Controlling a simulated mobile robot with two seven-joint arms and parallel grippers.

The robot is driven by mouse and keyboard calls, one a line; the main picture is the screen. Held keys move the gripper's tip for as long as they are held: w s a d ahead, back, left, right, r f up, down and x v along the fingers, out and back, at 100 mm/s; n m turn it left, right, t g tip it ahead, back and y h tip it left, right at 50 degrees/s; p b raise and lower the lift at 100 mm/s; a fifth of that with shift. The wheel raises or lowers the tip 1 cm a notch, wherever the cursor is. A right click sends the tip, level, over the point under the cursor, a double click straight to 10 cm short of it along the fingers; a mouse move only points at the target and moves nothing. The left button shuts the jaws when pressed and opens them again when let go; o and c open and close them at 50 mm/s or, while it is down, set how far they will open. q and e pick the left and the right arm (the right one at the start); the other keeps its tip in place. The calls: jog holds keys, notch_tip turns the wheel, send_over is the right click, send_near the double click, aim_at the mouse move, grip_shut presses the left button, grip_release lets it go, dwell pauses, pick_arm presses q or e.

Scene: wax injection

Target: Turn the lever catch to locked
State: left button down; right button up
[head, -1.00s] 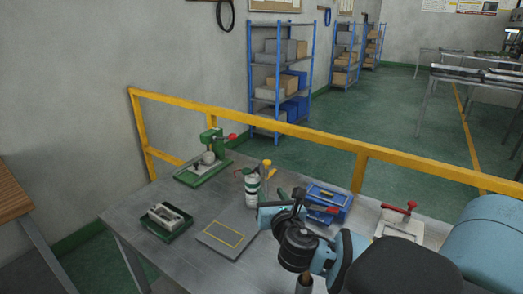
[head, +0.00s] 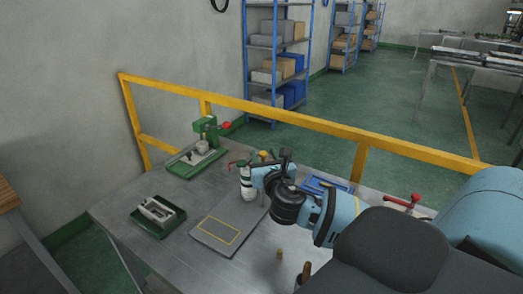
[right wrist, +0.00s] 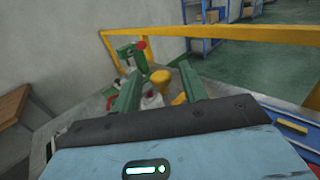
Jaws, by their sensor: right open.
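A device with a red lever (head: 403,200) stands at the right of the bench; its base is partly hidden by my right arm. A green press (head: 204,145) with a red knob (head: 226,125) stands at the back left and also shows in the right wrist view (right wrist: 128,55). I cannot tell which of these bears the lever catch, or its position. My right gripper (right wrist: 158,88) is open, its two green fingers apart, with a yellow-topped thing (right wrist: 160,78) showing between and beyond them. In the head view it is beside a white and green bottle (head: 247,187). My left gripper is not in view.
A dark green tray (head: 140,228) with a grey metal part is at the left. A grey mat (head: 205,238) with a yellow outline is in front. A blue box (head: 318,186) is partly behind my right arm. A yellow rail (head: 300,122) runs behind the bench.

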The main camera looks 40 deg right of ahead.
jog(key=shift+x, duration=1.75)
jog(key=shift+c, duration=0.4)
grip_shut()
